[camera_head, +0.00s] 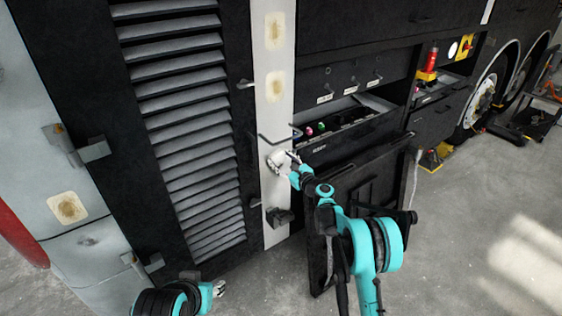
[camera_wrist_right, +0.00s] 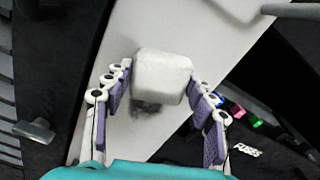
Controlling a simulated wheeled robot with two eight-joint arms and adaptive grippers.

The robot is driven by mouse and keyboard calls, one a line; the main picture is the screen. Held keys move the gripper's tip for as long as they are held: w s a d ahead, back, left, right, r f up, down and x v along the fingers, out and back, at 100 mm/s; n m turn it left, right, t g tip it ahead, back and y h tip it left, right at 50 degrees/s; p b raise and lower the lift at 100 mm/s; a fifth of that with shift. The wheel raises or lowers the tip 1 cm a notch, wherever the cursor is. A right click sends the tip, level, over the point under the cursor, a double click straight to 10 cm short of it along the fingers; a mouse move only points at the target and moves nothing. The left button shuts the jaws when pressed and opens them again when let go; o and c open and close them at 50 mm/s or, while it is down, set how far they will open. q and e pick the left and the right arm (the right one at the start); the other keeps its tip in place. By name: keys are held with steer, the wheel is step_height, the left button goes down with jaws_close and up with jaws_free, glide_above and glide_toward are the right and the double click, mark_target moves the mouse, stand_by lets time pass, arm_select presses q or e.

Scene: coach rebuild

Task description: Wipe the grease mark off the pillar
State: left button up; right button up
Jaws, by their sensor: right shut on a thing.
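The pillar (camera_head: 272,125) is a narrow pale upright strip between the black louvred panel and the open black compartments. My right gripper (camera_head: 283,160) is in front of its lower half, shut on a white block (camera_wrist_right: 162,76) with rounded edges. In the right wrist view, the block sits between the purple-padded fingers over the pale pillar (camera_wrist_right: 205,30). A dark grey smudge, the grease mark (camera_wrist_right: 146,110), shows just below the block, partly covered by it. Whether the block touches the pillar, I cannot tell. My left gripper (camera_head: 217,288) is low at the bottom edge, its fingers too small to judge.
Brown-stained cream patches are on the upper pillar (camera_head: 274,30) and the left grey panel (camera_head: 68,207). An open black door (camera_head: 375,190) stands right.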

mark_target(276, 174)
steer(key=shift+f+b, duration=2.3)
steer(key=shift+f, duration=2.55)
steer(key=shift+s+d, duration=0.1)
steer(key=shift+v, duration=2.9)
steer(key=v, duration=0.3)
